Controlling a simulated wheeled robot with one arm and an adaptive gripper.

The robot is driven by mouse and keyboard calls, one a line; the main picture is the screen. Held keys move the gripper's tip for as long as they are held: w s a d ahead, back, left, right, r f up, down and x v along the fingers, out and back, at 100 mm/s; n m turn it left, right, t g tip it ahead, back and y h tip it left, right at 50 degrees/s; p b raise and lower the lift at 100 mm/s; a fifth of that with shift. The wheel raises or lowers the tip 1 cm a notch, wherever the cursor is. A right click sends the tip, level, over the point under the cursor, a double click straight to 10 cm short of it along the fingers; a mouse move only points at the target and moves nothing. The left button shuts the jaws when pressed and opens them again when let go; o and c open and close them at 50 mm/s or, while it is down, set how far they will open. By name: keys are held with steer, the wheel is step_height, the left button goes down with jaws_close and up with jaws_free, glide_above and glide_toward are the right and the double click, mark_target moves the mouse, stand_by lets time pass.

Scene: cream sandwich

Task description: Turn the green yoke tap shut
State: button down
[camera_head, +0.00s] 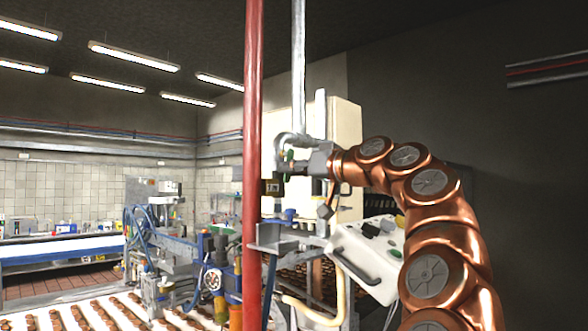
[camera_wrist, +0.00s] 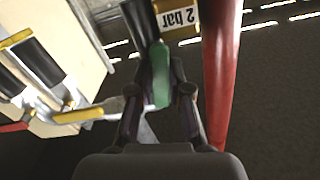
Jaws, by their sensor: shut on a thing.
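The green yoke tap (camera_wrist: 160,72) shows in the wrist view as a narrow green handle between my fingers. My gripper (camera_wrist: 158,95) is shut on it, one finger on each side. In the head view a small green part of the tap (camera_head: 290,156) shows at the tip of my gripper (camera_head: 294,168), by grey pipework. The tap's base and stem are mostly hidden by the fitting and fingers.
A red vertical pipe (camera_head: 253,220) stands close to the left of my gripper; in the wrist view it is close on the right (camera_wrist: 220,75). A pale cabinet (camera_head: 345,125) is behind. A white control box (camera_head: 370,262) sits below my arm. A conveyor (camera_head: 95,315) runs at lower left.

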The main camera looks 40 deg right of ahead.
steer(key=shift+s+a+r+m+p, duration=0.1)
steer(key=shift+a+r+m+p, duration=0.5)
steer(key=shift+m, duration=1.95)
steer(key=shift+s+a+r+m+p, duration=0.1)
steer(key=shift+a+r+m+p, duration=0.6)
steer(key=shift+m, duration=1.8)
steer(key=shift+s+a+r+m+p, duration=0.1)
steer(key=shift+r+m+p, duration=0.6)
steer(key=shift+m, duration=1.85)
steer(key=shift+f, duration=0.2)
steer(key=c, duration=1.1)
jaws_free()
steer(key=shift+s, duration=0.15)
steer(key=v, duration=1.1)
steer(key=shift+s+d, duration=0.2)
steer(key=shift+s, duration=0.2)
